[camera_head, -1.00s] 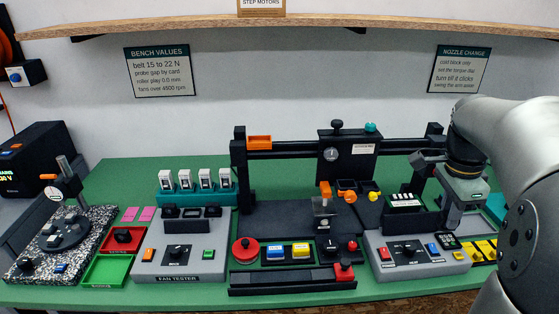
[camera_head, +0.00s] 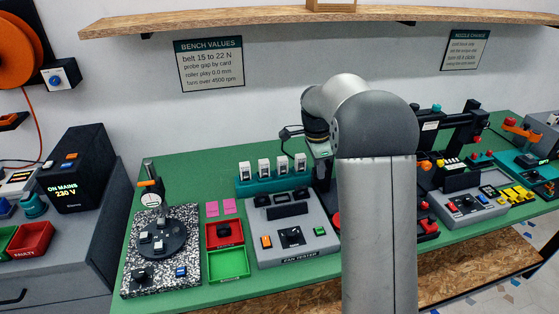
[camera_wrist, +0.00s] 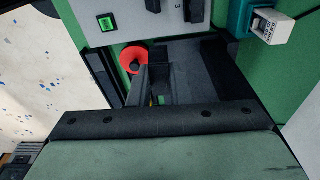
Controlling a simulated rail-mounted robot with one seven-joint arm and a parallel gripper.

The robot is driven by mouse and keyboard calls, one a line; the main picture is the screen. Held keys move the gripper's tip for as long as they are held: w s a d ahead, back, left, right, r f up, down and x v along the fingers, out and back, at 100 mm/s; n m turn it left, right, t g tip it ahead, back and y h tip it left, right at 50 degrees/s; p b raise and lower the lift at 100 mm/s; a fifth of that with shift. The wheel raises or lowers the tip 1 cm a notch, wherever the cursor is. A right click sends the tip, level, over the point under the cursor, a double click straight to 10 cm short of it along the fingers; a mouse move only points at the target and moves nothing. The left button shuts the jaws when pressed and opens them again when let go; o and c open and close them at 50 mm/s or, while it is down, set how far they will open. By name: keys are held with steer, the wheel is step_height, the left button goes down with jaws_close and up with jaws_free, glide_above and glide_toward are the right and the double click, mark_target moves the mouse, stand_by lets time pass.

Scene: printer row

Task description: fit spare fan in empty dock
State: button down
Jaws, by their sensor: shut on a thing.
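My gripper (camera_wrist: 150,88) shows in the wrist view as a broad dark bar with a narrow dark part beyond it. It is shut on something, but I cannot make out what. I cannot single out the spare fan or the empty dock.
A teal rack (camera_head: 243,188) with several white blocks stands behind the tester. A red bin (camera_head: 211,243) and a green bin (camera_head: 228,264) lie left of it. The black printer frame (camera_head: 465,125) is partly behind my arm. A red knob (camera_wrist: 128,57) is near my gripper.

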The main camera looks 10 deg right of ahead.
steer(key=w+a+f+p, duration=0.2)
steer(key=w+a+f, duration=0.3)
steer(key=a, duration=0.5)
steer(key=shift+n, duration=0.4)
steer(key=shift+w+d+f+b, duration=0.1)
steer(key=shift+w+f+b, duration=0.1)
steer(key=shift+f+b, duration=0.8)
steer(key=shift+w+d+f+b, duration=0.15)
steer(key=shift+f+b, duration=0.25)
steer(key=shift+f, duration=1.15)
steer(key=shift+a+f+b, duration=0.15)
steer(key=shift+f+b, duration=0.8)
steer(key=shift+f, duration=0.05)
steer(key=c, duration=1.3)
jaws_free()
steer(key=shift+o, duration=0.2)
steer(key=shift+r, duration=0.1)
step_height(320, 180, up, 17)
steer(key=a+b, duration=0.1)
steer(key=a, duration=0.1)
steer(key=shift+b, duration=0.3)
steer(key=shift+r, duration=0.1)
